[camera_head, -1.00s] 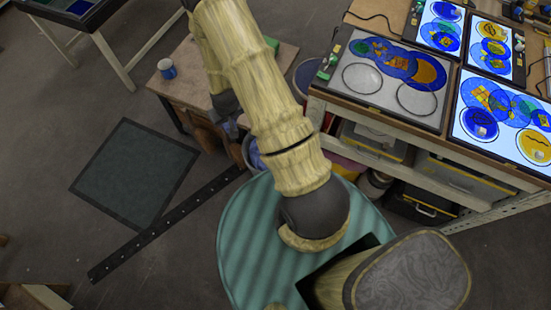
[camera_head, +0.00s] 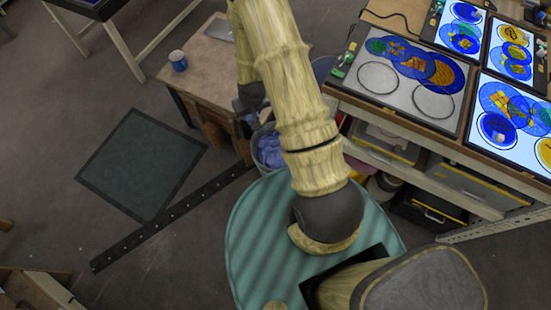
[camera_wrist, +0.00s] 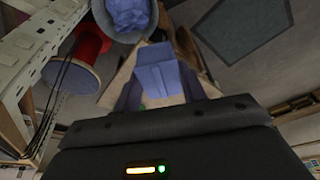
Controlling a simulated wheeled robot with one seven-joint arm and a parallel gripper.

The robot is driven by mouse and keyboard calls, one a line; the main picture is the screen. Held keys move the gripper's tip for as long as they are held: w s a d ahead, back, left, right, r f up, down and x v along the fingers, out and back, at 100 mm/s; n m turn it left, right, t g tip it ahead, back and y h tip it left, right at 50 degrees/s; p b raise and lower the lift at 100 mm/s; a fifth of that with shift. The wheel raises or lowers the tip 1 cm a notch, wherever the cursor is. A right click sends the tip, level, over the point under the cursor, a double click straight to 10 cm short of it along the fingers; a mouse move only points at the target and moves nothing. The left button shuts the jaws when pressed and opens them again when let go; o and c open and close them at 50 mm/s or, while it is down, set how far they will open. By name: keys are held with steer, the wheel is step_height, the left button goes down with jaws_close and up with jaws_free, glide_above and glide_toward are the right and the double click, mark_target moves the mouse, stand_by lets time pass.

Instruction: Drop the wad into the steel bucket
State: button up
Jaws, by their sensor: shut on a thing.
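The steel bucket (camera_wrist: 131,37) is at the top of the wrist view, beyond the wad, with blue crumpled material inside. In the head view the bucket (camera_head: 256,160) stands on the floor beside the wooden bench, partly behind my arm. My gripper (camera_head: 252,112) shows there by the bucket's far side, partly hidden by the arm. The held wad is hardly visible there.
A wooden bench (camera_head: 204,62) with a blue mug (camera_head: 178,60) stands behind the bucket. A workbench with lit glass panels (camera_head: 400,78) and shelves is at the right. A red spool (camera_wrist: 88,45) is left of the bucket in the wrist view. Floor at the left is mostly open.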

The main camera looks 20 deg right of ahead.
steer(key=w+d+f+b, duration=0.1)
steer(key=d+f+b, duration=0.4)
steer(key=f+b, duration=0.8)
steer(key=w+d+f+m+b, duration=0.1)
steer(key=d+f+b, duration=0.3)
steer(key=f+b, duration=1)
steer(key=w+d+f+b, duration=0.1)
steer(key=d+f+b, duration=0.4)
steer(key=f+b, duration=0.8)
steer(key=b, duration=0.2)
steer(key=shift+w+d+f+b, duration=0.25)
steer(key=shift+d+f+b, duration=0.05)
steer(key=shift+d+b, duration=0.1)
steer(key=shift+f, duration=0.1)
step_height(320, 180, down, 6)
steer(key=b, duration=0.5)
steer(key=shift+b, duration=0.35)
